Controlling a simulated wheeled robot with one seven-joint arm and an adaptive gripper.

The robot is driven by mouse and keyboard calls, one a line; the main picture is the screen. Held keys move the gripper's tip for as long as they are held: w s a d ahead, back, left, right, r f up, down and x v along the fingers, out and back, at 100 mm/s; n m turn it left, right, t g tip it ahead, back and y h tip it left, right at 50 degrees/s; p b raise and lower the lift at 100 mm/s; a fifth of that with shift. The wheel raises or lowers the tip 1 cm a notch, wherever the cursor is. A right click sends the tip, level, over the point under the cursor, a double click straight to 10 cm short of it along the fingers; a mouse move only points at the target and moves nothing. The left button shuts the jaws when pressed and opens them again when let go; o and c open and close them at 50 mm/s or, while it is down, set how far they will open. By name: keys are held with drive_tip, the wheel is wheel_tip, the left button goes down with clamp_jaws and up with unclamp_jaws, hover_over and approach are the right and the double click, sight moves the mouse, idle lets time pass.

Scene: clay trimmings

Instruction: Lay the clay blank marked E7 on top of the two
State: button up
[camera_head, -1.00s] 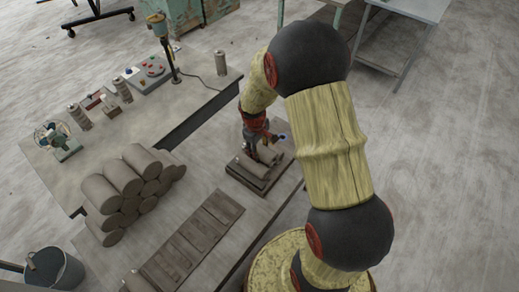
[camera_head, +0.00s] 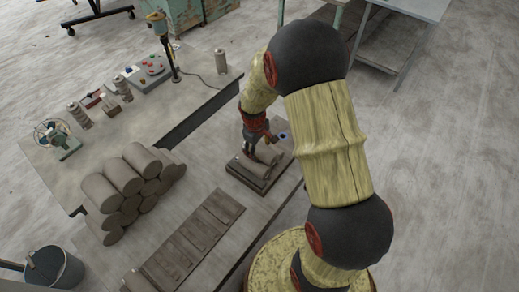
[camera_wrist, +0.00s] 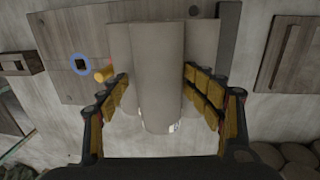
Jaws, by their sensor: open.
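A pale grey clay blank (camera_wrist: 157,60) lies lengthwise in the middle of the wrist view, above and between two others, a left blank (camera_wrist: 118,45) and a right blank (camera_wrist: 205,40). It appears to rest on both. No E7 mark can be read. My gripper (camera_wrist: 160,98) is open, with one finger on each side of the middle blank and gaps between. In the head view, my gripper (camera_head: 254,149) is over the blanks (camera_head: 248,166) on a dark board (camera_head: 236,173); it partly hides them.
A large stack of clay cylinders (camera_head: 124,178) stands to the left on the table. A row of flat grey slabs (camera_head: 190,245) lies in front. A second bench (camera_head: 180,108) behind carries bottles and a small fan (camera_head: 58,138). Open floor lies to the right.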

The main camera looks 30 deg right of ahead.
wheel_tip(320, 180, up, 12)
drive_tip(key=a, duration=0.1)
drive_tip(key=shift+s+a, duration=0.25)
drive_tip(key=shift+f, duration=0.1)
idle(0.7)
drive_tip(key=s+a+r+m+t+b, duration=0.1)
drive_tip(key=s+a+r+m+t, duration=0.1)
drive_tip(key=s+a+r, duration=0.4)
drive_tip(key=s+a+r+m+t+y+b, duration=0.1)
drive_tip(key=s+a+r, duration=0.5)
drive_tip(key=s+r, duration=0.6)
drive_tip(key=shift+s+a+r+m+t, duration=0.3)
drive_tip(key=shift+s+m+t, duration=0.2)
drive_tip(key=shift+s+t, duration=0.45)
drive_tip(key=shift+w, duration=0.2)
